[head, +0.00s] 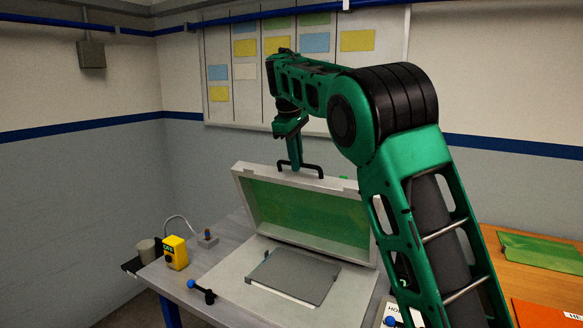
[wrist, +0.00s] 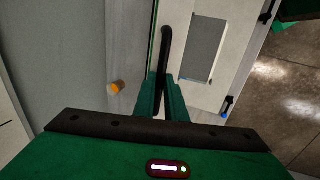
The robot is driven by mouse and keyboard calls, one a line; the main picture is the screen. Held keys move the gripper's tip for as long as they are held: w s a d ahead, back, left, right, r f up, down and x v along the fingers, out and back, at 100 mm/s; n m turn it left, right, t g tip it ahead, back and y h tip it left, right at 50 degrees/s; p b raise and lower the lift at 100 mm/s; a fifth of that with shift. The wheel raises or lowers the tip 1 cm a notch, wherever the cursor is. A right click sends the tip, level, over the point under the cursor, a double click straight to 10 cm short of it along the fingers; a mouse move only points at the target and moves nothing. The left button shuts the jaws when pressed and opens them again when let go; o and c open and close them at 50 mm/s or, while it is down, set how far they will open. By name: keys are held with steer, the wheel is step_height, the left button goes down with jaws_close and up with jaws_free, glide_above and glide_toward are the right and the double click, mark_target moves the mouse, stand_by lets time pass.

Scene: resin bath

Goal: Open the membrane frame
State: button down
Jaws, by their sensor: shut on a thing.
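The membrane frame (head: 240,188) is a pale lid with a green inner sheet, raised and tilted up at the back of its base (head: 235,285). A black handle (head: 313,167) sits on its top edge. My gripper (head: 296,165) is at that handle, its fingers pointing down. In the wrist view the fingers (wrist: 162,98) are closed around the black handle (wrist: 166,45). A dark grey plate (head: 295,273) lies on the base under the raised frame, with a white edge showing beneath it.
A yellow device (head: 175,252) and a grey cup (head: 146,251) stand at the left. A blue-knobbed clamp (head: 203,291) is at the base's front left. A wooden table (head: 550,283) with a green sheet (head: 540,250) is at the right. A wall board (head: 230,50) hangs behind.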

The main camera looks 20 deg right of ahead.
steer(key=shift+w+d, duration=0.15)
stand_by(0.3)
steer(key=c, duration=1.8)
jaws_free()
steer(key=v, duration=1)
steer(key=shift+r, duration=0.35)
